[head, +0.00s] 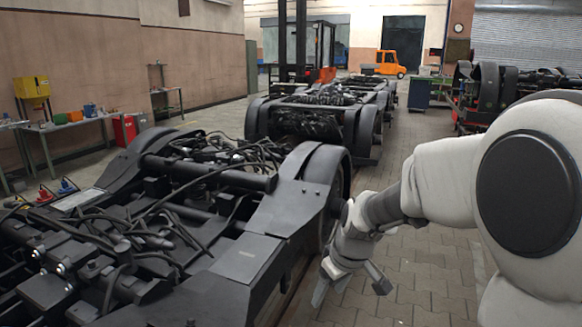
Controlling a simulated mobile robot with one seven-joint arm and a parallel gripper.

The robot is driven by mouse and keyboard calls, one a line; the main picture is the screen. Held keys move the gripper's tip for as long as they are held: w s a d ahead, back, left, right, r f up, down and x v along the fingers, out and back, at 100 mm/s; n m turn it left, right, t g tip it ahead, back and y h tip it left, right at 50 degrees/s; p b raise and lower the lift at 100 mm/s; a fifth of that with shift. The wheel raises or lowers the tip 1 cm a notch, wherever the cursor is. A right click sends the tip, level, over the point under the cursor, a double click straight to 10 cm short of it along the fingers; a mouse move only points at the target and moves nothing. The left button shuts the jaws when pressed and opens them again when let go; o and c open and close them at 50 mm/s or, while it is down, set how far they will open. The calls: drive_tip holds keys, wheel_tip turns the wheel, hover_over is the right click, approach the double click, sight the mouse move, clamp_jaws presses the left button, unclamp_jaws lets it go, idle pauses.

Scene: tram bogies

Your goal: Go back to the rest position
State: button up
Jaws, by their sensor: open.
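My gripper (350,284) is in the lower middle of the head view, at the end of my white and grey arm. Its two fingers are spread apart and nothing shows between them. It points down over the paved floor, close to the right side of the nearest black bogie (235,265). I cannot tell whether it touches the bogie. My arm hides part of the floor on the right.
Another bogie (318,118) stands behind the near one. Workbenches (75,122) and a red cabinet (127,128) line the left wall. More bogie parts (487,90) stand at the back right. An orange vehicle (388,64) is far back. The paved aisle (430,265) is clear.

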drive_tip(key=s+d+r+m+t+h, duration=0.1)
drive_tip(key=s+d+r+m, duration=0.1)
drive_tip(key=s+r, duration=0.35)
drive_tip(key=s+d+r+m+t, duration=0.1)
drive_tip(key=s+d+r+m, duration=0.15)
drive_tip(key=s, duration=0.65)
drive_tip(key=s+d+r+m+t+h, duration=0.1)
drive_tip(key=s+d+r+m, duration=0.2)
drive_tip(key=s, duration=0.5)
wheel_tip(320, 180, up, 18)
drive_tip(key=a+p, duration=0.1)
drive_tip(key=p, duration=1.7)
drive_tip(key=shift+w+a+r+g, duration=0.25)
drive_tip(key=shift+w+a+g, duration=0.05)
drive_tip(key=shift+a+n, duration=0.1)
drive_tip(key=shift+n, duration=0.15)
